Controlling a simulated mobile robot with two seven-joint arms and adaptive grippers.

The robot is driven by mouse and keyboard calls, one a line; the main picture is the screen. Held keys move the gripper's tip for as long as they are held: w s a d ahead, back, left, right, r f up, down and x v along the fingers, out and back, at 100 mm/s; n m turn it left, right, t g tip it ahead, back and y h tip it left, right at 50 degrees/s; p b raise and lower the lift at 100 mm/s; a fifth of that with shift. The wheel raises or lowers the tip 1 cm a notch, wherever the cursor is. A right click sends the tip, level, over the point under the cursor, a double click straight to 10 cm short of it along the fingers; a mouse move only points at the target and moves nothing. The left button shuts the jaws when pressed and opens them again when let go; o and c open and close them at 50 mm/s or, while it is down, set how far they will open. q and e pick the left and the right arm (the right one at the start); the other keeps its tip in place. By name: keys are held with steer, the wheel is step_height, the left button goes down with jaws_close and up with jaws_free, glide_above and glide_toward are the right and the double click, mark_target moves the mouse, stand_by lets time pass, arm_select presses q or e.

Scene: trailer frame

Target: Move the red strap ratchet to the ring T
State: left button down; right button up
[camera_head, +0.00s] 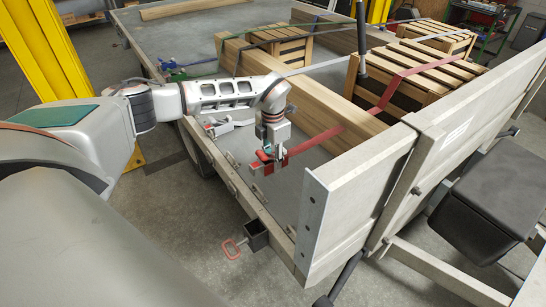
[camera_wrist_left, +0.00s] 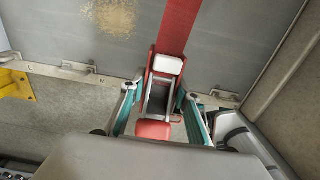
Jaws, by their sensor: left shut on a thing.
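The red strap ratchet (camera_head: 281,161) hangs at my left gripper (camera_head: 267,153), above the near side edge of the trailer. In the left wrist view the ratchet (camera_wrist_left: 165,66) is a metal frame with red sides, a pale block and a red handle end. It sits between the teal fingers of my left gripper (camera_wrist_left: 157,90), which is shut on it. The red strap (camera_head: 326,134) runs from it across the timber and over a crate. I cannot make out ring T. My right gripper is not in view.
Long timber beams (camera_head: 300,85) and slatted wooden crates (camera_head: 412,78) lie on the grey trailer bed (camera_head: 180,40). An upright end board (camera_head: 355,190) stands close right of the gripper. A yellow post (camera_head: 45,45) stands at left.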

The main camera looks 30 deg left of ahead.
mark_target(273, 188)
arm_select(q)
steer(key=shift+s+d+f, duration=0.1)
steer(key=shift+d+f, duration=0.05)
steer(key=shift+f, duration=0.05)
steer(key=shift+f+b, duration=1.4)
steer(key=shift+f, duration=0.1)
steer(key=shift+f+b, duration=1.35)
steer(key=shift+f, duration=0.35)
steer(key=shift+f+b, duration=0.7)
steer(key=shift+f, duration=0.75)
steer(key=c, duration=1.4)
jaws_free()
steer(key=shift+c, duration=0.2)
